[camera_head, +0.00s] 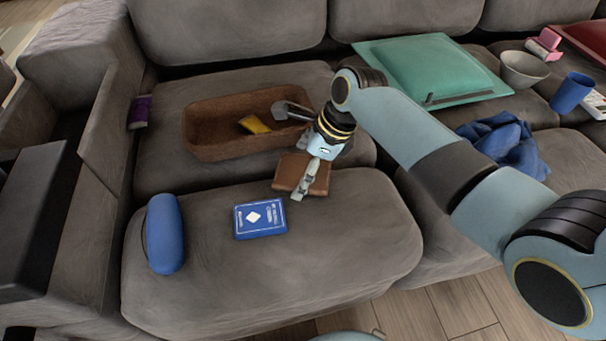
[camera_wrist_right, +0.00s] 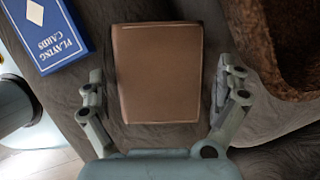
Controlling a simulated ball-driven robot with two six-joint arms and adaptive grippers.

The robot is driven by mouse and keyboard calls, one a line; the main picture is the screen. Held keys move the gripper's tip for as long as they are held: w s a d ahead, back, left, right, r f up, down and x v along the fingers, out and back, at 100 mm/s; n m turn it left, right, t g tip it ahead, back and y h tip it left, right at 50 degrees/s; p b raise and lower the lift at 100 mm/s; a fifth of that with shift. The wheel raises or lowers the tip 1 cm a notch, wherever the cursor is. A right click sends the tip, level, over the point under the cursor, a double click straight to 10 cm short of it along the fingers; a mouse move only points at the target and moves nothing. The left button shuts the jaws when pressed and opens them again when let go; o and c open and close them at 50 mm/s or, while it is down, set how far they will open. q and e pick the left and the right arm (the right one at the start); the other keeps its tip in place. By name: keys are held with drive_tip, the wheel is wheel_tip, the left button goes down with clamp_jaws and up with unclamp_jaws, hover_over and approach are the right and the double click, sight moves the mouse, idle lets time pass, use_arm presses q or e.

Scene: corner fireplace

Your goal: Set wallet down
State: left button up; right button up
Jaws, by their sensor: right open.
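The brown wallet (camera_head: 302,173) lies flat on the grey sofa seat, in front of the brown basket. In the right wrist view the wallet (camera_wrist_right: 158,72) lies between the spread fingers, with a gap on both sides. My right gripper (camera_head: 303,185) is open just above the wallet and partly covers it in the head view. Its fingers (camera_wrist_right: 160,95) do not touch the wallet in the wrist view. My left gripper is not seen in either view.
A blue playing card box (camera_head: 260,218) lies left of the wallet, and a blue case (camera_head: 165,234) farther left. The brown basket (camera_head: 205,151) holds a yellow item (camera_head: 255,124). A green cushion (camera_head: 432,68), a bowl (camera_head: 523,69) and a blue cloth (camera_head: 505,145) are at right.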

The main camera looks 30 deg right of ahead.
drive_tip(key=c, duration=1.1)
drive_tip(key=shift+r+p, duration=0.3)
drive_tip(key=shift+r, duration=0.2)
drive_tip(key=shift+c, duration=0.2)
drive_tip(key=p+v, duration=0.2)
drive_tip(key=v, duration=0.2)
drive_tip(key=shift+w+a+r+p, duration=0.15)
drive_tip(key=shift+a+r+p, duration=0.1)
drive_tip(key=shift+p, duration=0.15)
use_arm(q)
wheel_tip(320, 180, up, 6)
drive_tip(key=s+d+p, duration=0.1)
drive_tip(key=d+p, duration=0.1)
drive_tip(key=p, duration=0.2)
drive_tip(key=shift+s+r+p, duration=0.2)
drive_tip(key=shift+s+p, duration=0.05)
drive_tip(key=shift+p, duration=0.05)
use_arm(e)
drive_tip(key=s+d+r, duration=0.6)
drive_tip(key=s, duration=0.2)
drive_tip(key=shift+s, duration=0.4)
